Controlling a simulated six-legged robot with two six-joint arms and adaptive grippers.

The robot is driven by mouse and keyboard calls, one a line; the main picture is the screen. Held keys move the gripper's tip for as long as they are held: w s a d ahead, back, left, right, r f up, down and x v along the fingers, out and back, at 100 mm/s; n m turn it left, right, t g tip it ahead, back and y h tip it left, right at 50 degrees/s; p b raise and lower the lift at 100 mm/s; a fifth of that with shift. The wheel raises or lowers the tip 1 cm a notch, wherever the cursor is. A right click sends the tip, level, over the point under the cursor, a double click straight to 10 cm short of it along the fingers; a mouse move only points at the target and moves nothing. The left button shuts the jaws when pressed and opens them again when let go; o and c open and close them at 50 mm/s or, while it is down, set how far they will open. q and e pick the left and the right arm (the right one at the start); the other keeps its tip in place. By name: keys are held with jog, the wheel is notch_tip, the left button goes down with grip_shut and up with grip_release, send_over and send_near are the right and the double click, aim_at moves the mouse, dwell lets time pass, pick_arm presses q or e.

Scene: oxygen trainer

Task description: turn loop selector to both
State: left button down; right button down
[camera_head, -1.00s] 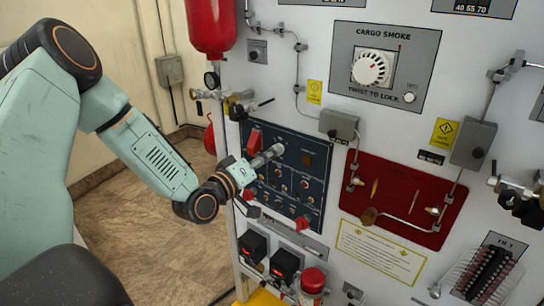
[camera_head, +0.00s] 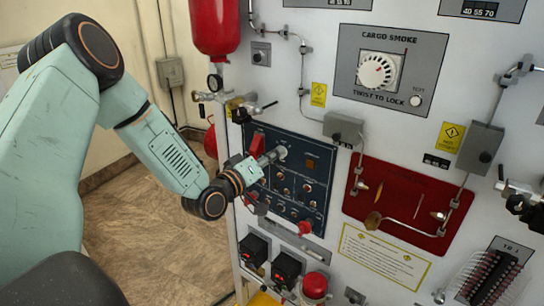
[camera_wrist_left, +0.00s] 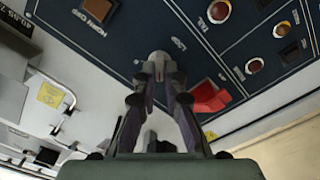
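The loop selector (camera_wrist_left: 159,57) is a small grey knob on the dark blue panel (camera_head: 318,160), beside a label that reads upside down in the left wrist view. In the head view my left gripper (camera_head: 268,158) reaches the upper part of this panel from the left, pointing at the knob. In the left wrist view the two dark fingers of my left gripper (camera_wrist_left: 160,72) converge on the knob, one on each side, and appear closed on it. The fingertips partly hide the knob, and its pointer position cannot be read. My right gripper is not in view.
A red guarded switch (camera_wrist_left: 208,97) sits close beside the left fingers. Round buttons (camera_wrist_left: 254,66) and a square amber button (camera_wrist_left: 98,10) are nearby. A valve with a black handle (camera_head: 248,107) projects above the panel. Black boxes (camera_head: 286,265) sit below. Open floor lies left.

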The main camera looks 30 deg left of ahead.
pick_arm(q)
jog(key=shift+d, duration=0.15)
jog(key=shift+m, duration=0.3)
jog(key=shift+s+d+f+m+p, duration=0.1)
jog(key=shift+m+p, duration=1.5)
jog(key=shift+m, duration=2.4)
jog(key=c, duration=1.4)
grip_release()
jog(key=shift+c, duration=0.2)
